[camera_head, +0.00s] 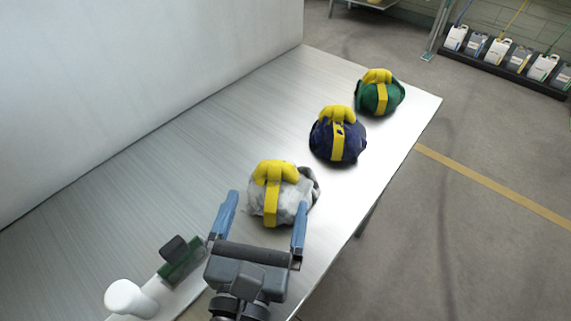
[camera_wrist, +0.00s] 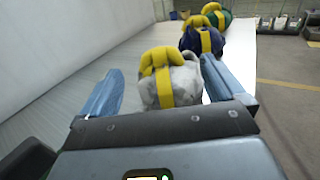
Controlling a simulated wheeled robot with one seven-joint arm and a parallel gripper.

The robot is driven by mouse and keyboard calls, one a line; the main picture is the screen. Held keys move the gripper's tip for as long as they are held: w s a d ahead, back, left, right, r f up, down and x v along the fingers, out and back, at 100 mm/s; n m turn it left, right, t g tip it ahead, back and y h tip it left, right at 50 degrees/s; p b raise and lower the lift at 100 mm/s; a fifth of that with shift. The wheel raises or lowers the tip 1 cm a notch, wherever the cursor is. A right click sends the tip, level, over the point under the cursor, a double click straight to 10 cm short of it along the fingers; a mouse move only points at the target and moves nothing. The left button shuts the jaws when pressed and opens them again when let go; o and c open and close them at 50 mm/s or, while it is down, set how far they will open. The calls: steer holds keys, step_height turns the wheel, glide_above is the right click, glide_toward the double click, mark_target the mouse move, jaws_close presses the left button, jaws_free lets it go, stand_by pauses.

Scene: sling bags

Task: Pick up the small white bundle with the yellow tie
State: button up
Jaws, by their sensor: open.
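The white bundle (camera_head: 291,199) with a yellow tie (camera_head: 271,203) sits on the metal table. It is the nearest of three bundles in a row. My gripper (camera_head: 267,215) is open, with its blue fingers pointing at the white bundle. In the wrist view the white bundle (camera_wrist: 184,80) shows just past the gap between the fingertips (camera_wrist: 163,82), somewhat right of its middle. I cannot tell whether the right finger touches it. The lower front of the bundle is partly hidden by my gripper in the wrist view.
A dark blue bundle (camera_head: 323,142) and a green bundle (camera_head: 394,97), both with yellow ties, stand farther along the table (camera_head: 180,150). A pale wall (camera_head: 130,80) rises on the left. The table's right edge is close to the bundles. Several bottles (camera_head: 498,51) stand in a floor rack.

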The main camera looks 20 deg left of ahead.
mark_target(274, 173)
steer(key=w, duration=0.2)
steer(key=shift+w+a, duration=0.3)
steer(key=shift+w, duration=0.05)
steer(key=w, duration=0.2)
steer(key=w+a, duration=0.1)
steer(key=w, duration=0.2)
steer(key=shift+w+a+f+p, duration=0.15)
steer(key=shift+w+f+p, duration=0.15)
steer(key=shift+f, duration=0.05)
steer(key=c, duration=1.5)
